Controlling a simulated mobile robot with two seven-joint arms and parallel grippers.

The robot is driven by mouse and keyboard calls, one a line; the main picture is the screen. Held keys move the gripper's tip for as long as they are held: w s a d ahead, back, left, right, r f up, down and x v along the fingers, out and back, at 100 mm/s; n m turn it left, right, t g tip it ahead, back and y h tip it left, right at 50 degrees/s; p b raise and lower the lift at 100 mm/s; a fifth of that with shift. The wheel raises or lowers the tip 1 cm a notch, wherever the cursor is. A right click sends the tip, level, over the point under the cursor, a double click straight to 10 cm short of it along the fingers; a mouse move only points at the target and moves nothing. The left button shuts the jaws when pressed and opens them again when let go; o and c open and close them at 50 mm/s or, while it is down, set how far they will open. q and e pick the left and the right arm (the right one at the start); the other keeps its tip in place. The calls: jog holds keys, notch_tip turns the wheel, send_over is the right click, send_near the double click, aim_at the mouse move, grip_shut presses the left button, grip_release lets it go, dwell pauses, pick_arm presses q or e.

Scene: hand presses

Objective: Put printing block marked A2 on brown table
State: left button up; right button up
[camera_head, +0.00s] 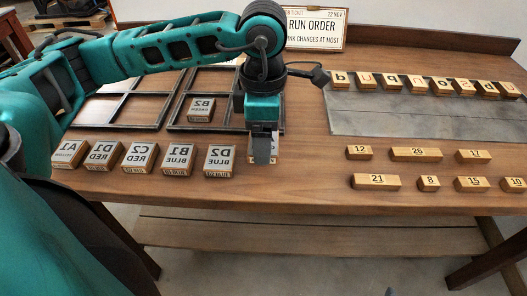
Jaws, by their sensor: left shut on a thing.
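My left gripper (263,150) points down at the right end of the front row of printing blocks. It is shut on a pale printing block (251,157), which shows only in part behind the fingers. The mark on this block is hidden, so I cannot tell whether it is A2, nor whether it touches the table. No A2 mark is readable on the other blocks. The brown table (310,175) is the wooden top under them.
Left of my gripper stand several blocks, including D2 (220,159) and B1 (177,158). A dark divided frame (150,126) behind them holds block B2 (201,110). Letter blocks stand on a grey plate (400,116) at right, with numbered wooden pieces (377,182) in front.

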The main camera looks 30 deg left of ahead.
pick_arm(q)
notch_tip(320, 180, down, 4)
jog(key=shift+f+b, duration=0.25)
jog(key=shift+b, duration=0.1)
jog(key=shift+f, duration=0.2)
jog(key=o, duration=1.1)
jog(key=shift+r, duration=0.1)
